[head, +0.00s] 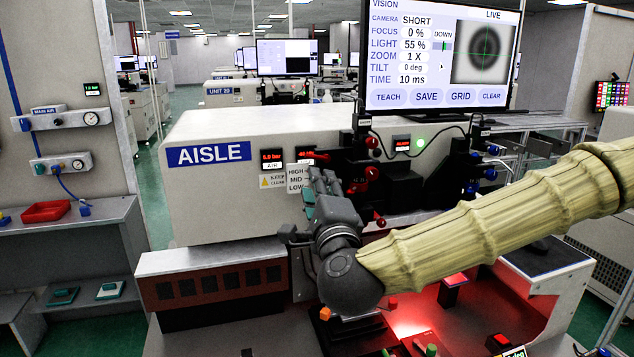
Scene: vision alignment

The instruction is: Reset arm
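My arm, in a ribbed tan sleeve, reaches in from the right in the head view. It ends at a dark grey wrist in front of the white machine (230,125) marked AISLE. My gripper (318,183) points away from me, toward the machine's front beside the HIGH/MID/LOW label (297,178). Its fingers are small and partly hidden by the wrist, so I cannot tell whether they are open or touch anything. Red-knobbed controls (372,173) sit just right of the fingers. The vision screen (440,55) above shows LIVE and a dark round target with a green cross.
Below the wrist is a red-lit work bay (420,310) with small coloured blocks. A slotted dark red panel (220,287) is at its left. Blue-knobbed controls (490,162) are at the right. A side bench with a red tray (46,211) stands at the left. Green floor shows between.

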